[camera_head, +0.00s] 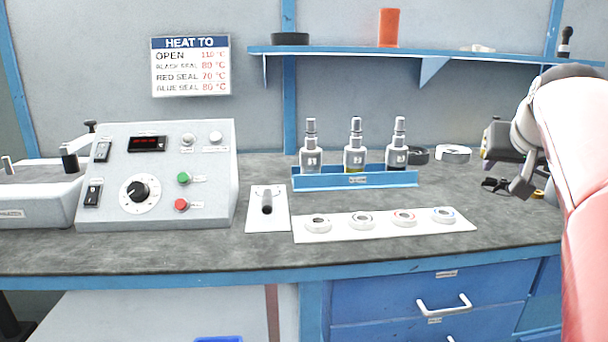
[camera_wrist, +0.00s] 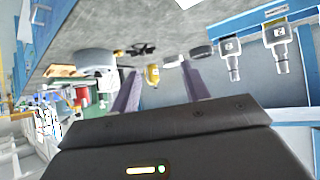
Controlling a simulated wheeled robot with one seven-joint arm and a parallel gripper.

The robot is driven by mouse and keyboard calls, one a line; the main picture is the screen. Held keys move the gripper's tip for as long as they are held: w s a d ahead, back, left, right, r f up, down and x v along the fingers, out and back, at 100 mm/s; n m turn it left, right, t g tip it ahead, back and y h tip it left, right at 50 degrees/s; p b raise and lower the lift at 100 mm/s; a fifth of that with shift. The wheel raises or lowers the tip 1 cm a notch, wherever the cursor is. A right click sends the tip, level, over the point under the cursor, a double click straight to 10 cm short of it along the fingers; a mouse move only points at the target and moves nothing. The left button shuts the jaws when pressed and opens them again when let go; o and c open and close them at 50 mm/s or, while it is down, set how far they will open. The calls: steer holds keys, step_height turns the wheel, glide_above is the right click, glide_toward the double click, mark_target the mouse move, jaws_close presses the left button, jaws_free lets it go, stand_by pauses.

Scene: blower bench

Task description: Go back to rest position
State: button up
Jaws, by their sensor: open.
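My gripper (camera_wrist: 160,88) is open, with its two purple-grey fingers apart and nothing between them. In the head view my arm comes in at the right edge and my gripper (camera_head: 511,175) hangs over the right end of the bench (camera_head: 400,262). In the wrist view a small yellow item (camera_wrist: 152,74) and a dark lobed item (camera_wrist: 142,49) show beyond the fingers, apart from them. The dark lobed item also shows in the head view (camera_head: 495,185), close to my gripper in the picture.
A blue rack (camera_head: 355,181) holds three bottles. In front lie a white strip (camera_head: 330,234) with several rings and a card with a dark pin (camera_head: 267,203). A control box (camera_head: 155,175) stands left. A shelf (camera_head: 430,54) runs above. The front bench strip is clear.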

steer(key=s+a+f+n+g+y+b, duration=0.1)
steer(key=s+a+f, duration=0.4)
steer(key=a+f, duration=0.25)
steer(key=s+a+f+n+g+y, duration=0.1)
steer(key=s+a+f, duration=0.3)
steer(key=a+f, duration=0.35)
steer(key=s+a+f+n+g+y, duration=0.1)
steer(key=s+a+f, duration=0.5)
steer(key=s+f, duration=0.6)
steer(key=shift+a+f+n+g+y+b, duration=0.15)
steer(key=shift+f+n+g+y+b, duration=0.3)
steer(key=shift+f+n, duration=0.3)
